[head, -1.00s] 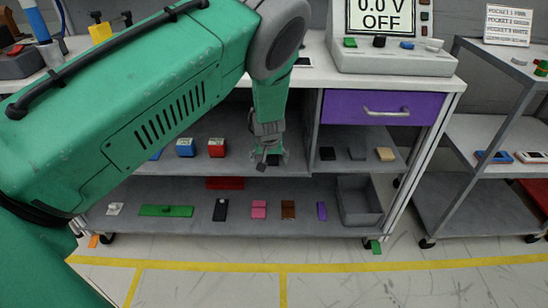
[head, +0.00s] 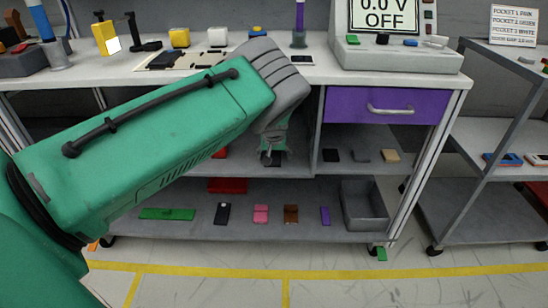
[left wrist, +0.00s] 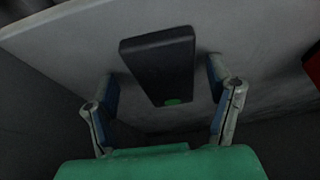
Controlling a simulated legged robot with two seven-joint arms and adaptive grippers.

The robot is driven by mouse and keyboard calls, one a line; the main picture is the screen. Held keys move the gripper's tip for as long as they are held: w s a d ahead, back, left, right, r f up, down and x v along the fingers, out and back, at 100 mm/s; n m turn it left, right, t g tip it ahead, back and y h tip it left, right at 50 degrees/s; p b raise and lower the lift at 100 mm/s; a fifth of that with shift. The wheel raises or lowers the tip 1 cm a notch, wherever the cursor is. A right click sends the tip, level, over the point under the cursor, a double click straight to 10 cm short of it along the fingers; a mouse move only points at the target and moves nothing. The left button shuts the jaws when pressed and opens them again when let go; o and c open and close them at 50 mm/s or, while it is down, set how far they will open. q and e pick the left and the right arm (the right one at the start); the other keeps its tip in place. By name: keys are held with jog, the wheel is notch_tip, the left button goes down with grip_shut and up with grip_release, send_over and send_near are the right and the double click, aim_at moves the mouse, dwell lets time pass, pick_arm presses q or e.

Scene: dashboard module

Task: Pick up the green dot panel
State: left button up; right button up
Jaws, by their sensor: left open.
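The green dot panel (left wrist: 158,62) is a dark rectangular block with a green dot near its front edge in the left wrist view. It lies on a grey shelf. My left gripper (left wrist: 163,88) is open, with one finger on each side of the panel and gaps between. In the head view my left gripper (head: 271,156) is at the middle shelf, over a small dark shape (head: 274,163) that it partly hides. My right gripper is not in view.
The purple drawer (head: 385,106) and worktop (head: 310,74) are above the shelf. A dark, a grey and a tan block (head: 391,156) lie to the right. The lower shelf holds a green plate (head: 167,214), several small blocks and a grey bin (head: 365,208).

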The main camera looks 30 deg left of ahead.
pick_arm(q)
jog(key=shift+a+f, duration=0.1)
jog(key=shift+a, duration=0.2)
jog(key=c, duration=1.3)
jog(key=shift+s, duration=0.1)
